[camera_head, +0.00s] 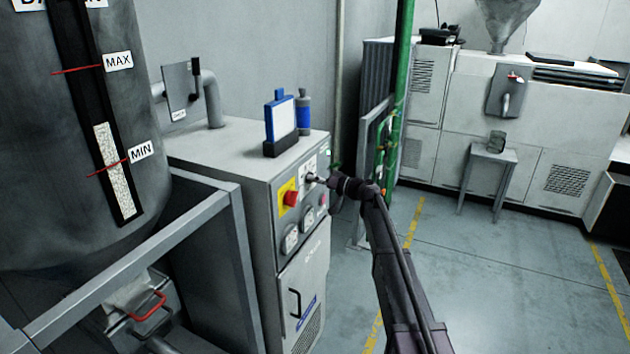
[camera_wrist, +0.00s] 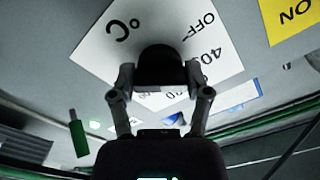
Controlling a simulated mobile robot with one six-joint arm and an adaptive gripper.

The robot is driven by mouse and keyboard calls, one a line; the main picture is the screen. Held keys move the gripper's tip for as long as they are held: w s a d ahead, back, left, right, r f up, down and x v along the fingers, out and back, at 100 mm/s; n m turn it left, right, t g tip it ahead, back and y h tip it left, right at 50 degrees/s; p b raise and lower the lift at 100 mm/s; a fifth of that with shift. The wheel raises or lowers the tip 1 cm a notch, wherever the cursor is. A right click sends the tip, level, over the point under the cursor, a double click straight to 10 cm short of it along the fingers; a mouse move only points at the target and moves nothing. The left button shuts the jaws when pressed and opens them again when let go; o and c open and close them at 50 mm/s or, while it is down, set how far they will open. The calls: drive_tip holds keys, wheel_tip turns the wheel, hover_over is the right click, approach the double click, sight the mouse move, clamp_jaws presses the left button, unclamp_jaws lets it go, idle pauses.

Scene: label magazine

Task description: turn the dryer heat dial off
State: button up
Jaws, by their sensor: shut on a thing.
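The dryer heat dial (camera_wrist: 160,58) is a dark round knob on a white label (camera_wrist: 112,40) in the wrist view. The label reads °C, OFF and 40, with further marks partly hidden behind my fingers. My gripper (camera_wrist: 161,78) is shut on the dial, one finger on each side. I cannot tell which mark the dial points to. In the head view, my gripper (camera_head: 316,179) reaches the front panel of the grey dryer cabinet (camera_head: 222,148) from the right and hides most of the dial.
A red knob on a yellow plate (camera_head: 282,190) sits left of my gripper, with two gauges (camera_head: 290,238) below. A green post (camera_head: 400,70) rises close behind my arm. Open floor (camera_head: 480,290) lies to the right.

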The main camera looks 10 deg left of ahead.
drive_tip(key=n, duration=0.4)
drive_tip(key=shift+w+n, duration=0.1)
drive_tip(key=shift+n, duration=0.2)
drive_tip(key=n, duration=0.4)
drive_tip(key=shift+n, duration=0.4)
drive_tip(key=o, duration=1.2)
drive_tip(key=shift+c, duration=0.2)
drive_tip(key=shift+d, duration=0.1)
drive_tip(key=v, duration=1.2)
